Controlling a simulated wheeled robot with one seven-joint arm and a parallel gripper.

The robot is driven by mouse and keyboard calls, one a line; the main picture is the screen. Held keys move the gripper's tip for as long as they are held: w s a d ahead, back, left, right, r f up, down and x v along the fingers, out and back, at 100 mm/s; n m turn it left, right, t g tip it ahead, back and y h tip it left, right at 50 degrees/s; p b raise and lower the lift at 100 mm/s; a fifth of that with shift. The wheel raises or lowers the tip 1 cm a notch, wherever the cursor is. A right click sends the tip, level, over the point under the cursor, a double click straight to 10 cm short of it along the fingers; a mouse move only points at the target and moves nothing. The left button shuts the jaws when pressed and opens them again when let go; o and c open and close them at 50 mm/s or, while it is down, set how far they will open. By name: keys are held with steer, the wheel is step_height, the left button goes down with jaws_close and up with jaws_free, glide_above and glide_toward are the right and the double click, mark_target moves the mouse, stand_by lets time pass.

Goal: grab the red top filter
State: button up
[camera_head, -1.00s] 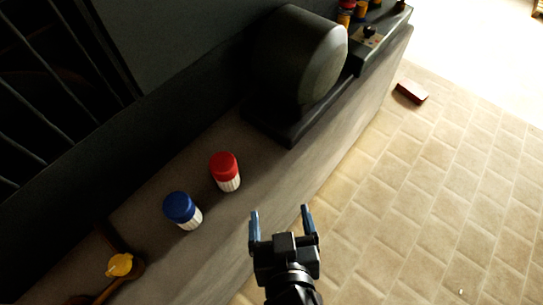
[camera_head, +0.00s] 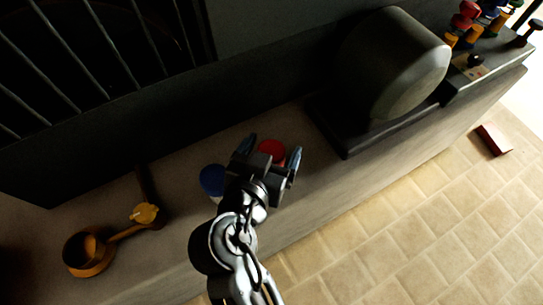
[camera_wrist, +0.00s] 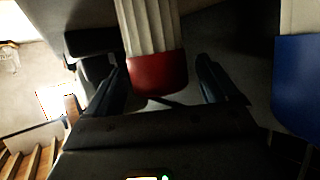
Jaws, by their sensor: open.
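The red top filter (camera_head: 271,148) stands on the dark counter, with its lower part hidden behind my gripper in the head view. In the wrist view its red top (camera_wrist: 157,73) and ribbed white body show between my two open fingers, with dark gaps at the sides. My gripper (camera_head: 268,160) is open and its fingers reach to either side of the red top. In the wrist view my gripper (camera_wrist: 165,88) has not closed on it. I cannot tell whether either finger touches it.
A blue top filter (camera_head: 212,180) stands just left of the red one; it also shows at the right in the wrist view (camera_wrist: 298,75). A large dark rounded machine (camera_head: 393,65) stands to the right. A portafilter-like orange cup (camera_head: 88,254) lies at the left.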

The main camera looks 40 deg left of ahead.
steer(key=shift+x, duration=0.9)
steer(key=c, duration=1.1)
steer(key=shift+r, duration=0.1)
